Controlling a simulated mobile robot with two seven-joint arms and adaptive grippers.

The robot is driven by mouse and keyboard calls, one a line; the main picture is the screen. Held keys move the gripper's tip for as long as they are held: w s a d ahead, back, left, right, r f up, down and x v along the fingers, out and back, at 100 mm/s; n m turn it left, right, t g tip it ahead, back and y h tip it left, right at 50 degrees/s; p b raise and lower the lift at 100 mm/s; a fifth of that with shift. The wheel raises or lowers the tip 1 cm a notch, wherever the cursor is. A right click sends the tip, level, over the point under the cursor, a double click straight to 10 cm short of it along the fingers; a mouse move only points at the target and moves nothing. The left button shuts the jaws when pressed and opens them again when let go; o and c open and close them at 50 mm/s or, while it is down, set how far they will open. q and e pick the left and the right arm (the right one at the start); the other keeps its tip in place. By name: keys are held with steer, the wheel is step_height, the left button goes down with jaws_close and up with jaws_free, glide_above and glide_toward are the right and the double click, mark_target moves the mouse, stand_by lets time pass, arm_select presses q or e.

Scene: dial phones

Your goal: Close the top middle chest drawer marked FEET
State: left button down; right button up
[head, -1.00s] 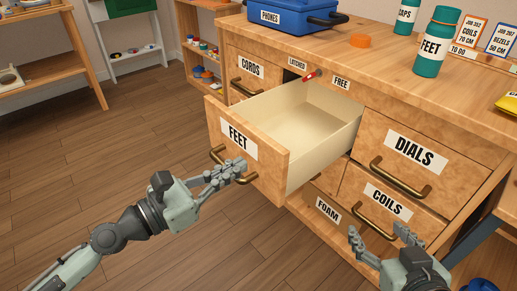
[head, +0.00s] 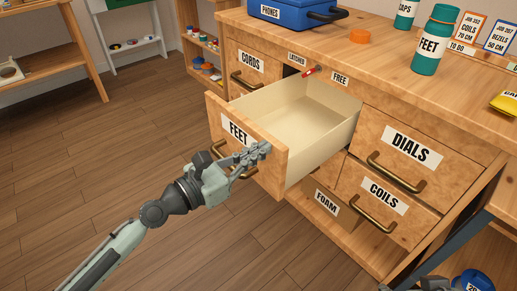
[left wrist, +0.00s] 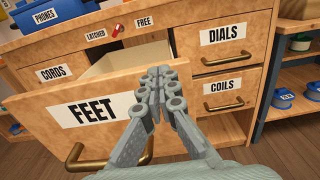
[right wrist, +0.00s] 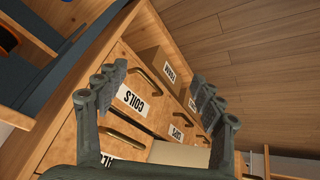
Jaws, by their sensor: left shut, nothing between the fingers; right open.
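The FEET drawer (head: 272,152) is pulled far out of the chest's top row, and its visible inside is empty. Its front carries a FEET label and a brass handle; the label also shows in the left wrist view (left wrist: 95,110). My left gripper (head: 259,152) is shut and empty at the right part of the drawer front, above the handle; whether it touches the wood I cannot tell. In the left wrist view its fingers (left wrist: 158,88) overlap the front's top edge. My right gripper (right wrist: 158,82) is open and empty, low at the right, mostly outside the head view.
A red lever (head: 309,72) sits between LATCHED and FREE labels above the drawer opening. The CORDS (head: 250,65), DIALS (head: 408,148) and COILS (head: 385,196) drawers are shut. A blue PHONES box (head: 290,14) and FEET bottle (head: 433,42) stand on top. Floor at left is clear.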

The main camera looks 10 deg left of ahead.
steer(key=s+d+g+h+p, duration=0.1)
steer(key=s+d+g, duration=0.2)
steer(key=s, duration=0.1)
arm_select(q)
steer(key=p+x, duration=0.2)
steer(key=x, duration=2.3)
steer(key=shift+p, duration=0.3)
arm_select(e)
steer(key=a+x, duration=0.1)
steer(key=x, duration=0.6)
steer(key=shift+s+f, duration=0.2)
steer(key=shift+f, duration=0.05)
arm_select(q)
steer(key=shift+s, duration=0.2)
arm_select(e)
steer(key=shift+a+r, duration=0.1)
steer(key=shift+a, duration=0.15)
